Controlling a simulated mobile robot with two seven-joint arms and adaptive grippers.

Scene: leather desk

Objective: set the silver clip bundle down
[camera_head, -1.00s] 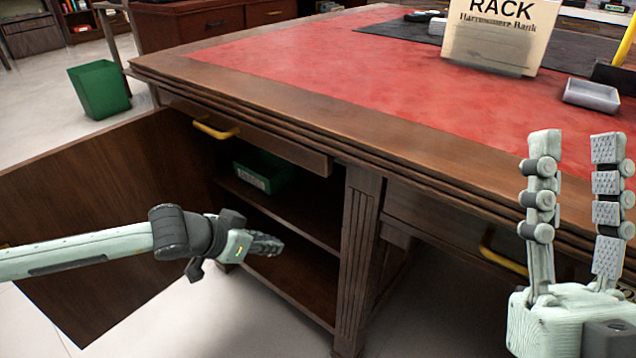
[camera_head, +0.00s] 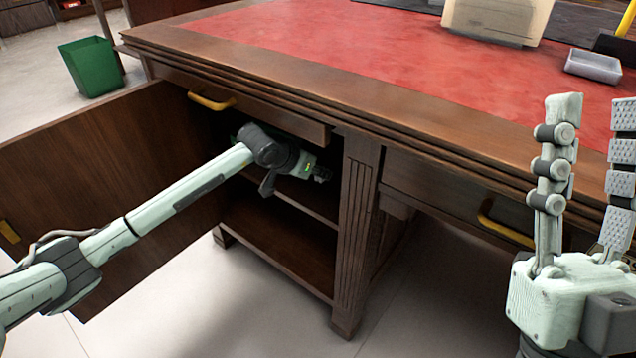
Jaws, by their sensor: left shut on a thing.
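My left gripper (camera_head: 322,173) reaches into the open cabinet (camera_head: 280,235) under the desk, at the level of the upper shelf. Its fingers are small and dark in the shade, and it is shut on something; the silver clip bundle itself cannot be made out. The green bin on the upper shelf is now hidden behind my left arm. My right gripper (camera_head: 592,180) is open and empty, fingers pointing up, in front of the desk at the right.
The cabinet door (camera_head: 100,185) stands open at the left. A partly open drawer with a brass handle (camera_head: 212,102) overhangs the cabinet. A green waste bin (camera_head: 91,66) stands on the floor.

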